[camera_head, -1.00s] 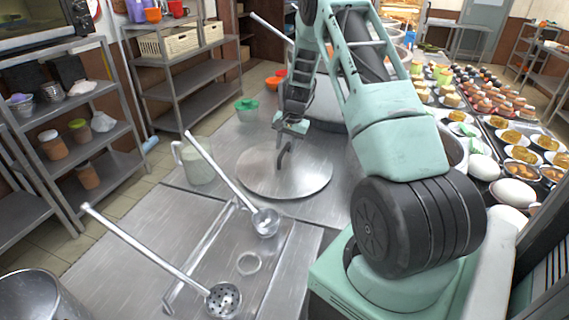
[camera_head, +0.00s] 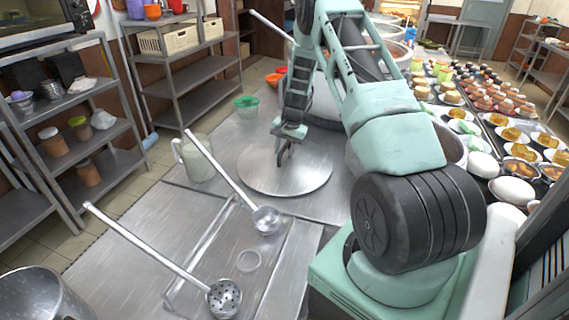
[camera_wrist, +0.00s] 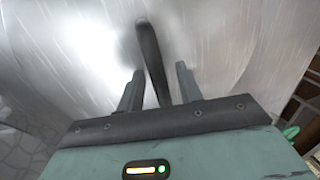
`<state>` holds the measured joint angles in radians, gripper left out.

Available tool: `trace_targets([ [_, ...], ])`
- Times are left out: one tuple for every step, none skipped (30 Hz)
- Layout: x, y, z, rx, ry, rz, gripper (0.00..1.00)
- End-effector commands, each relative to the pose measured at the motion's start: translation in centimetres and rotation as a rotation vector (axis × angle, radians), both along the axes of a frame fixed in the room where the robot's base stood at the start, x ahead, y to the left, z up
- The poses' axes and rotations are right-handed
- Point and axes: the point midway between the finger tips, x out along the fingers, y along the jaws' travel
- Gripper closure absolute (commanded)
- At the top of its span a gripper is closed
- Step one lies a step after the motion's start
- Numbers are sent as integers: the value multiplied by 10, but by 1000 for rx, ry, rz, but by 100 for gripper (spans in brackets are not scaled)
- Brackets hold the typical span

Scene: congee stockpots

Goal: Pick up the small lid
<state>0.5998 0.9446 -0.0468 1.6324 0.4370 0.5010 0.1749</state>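The small lid (camera_head: 312,178) is a flat round metal disc lying on the steel counter, near the middle of the head view. In the wrist view its shiny surface fills much of the picture. Its dark upright handle (camera_wrist: 150,55) rises between the two fingers of my gripper (camera_wrist: 158,80). The fingers are apart, with a visible gap on each side of the handle. In the head view my gripper (camera_head: 285,153) points down over the lid's middle. Exact fingertip height against the handle is hard to tell.
A perforated ladle (camera_head: 223,298) and a solid ladle (camera_head: 266,220) lie on the counter in front. A clear pitcher (camera_head: 197,160) stands left of the lid, and a green bowl (camera_head: 246,106) behind it. Food trays (camera_head: 490,120) are at right.

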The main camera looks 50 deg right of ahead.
Motion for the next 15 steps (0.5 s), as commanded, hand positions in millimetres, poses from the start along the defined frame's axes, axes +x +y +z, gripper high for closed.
trace_targets([
  [0,0,0,0,0,0,73],
  [0,0,0,0,0,0,81],
  [0,0,0,0,0,0,92],
  [0,0,0,0,0,0,100],
  [0,0,0,0,0,0,100],
  [0,0,0,0,0,0,100],
  [0,0,0,0,0,0,100],
  [0,0,1,-1,-1,0,100],
  [0,0,1,-1,-1,0,100],
  [0,0,1,-1,-1,0,100],
  [0,0,1,-1,0,0,100],
  [0,0,1,-1,0,0,100],
  [0,0,1,-1,0,0,100],
  [0,0,1,-1,0,0,100],
  [0,0,3,-1,0,0,100],
])
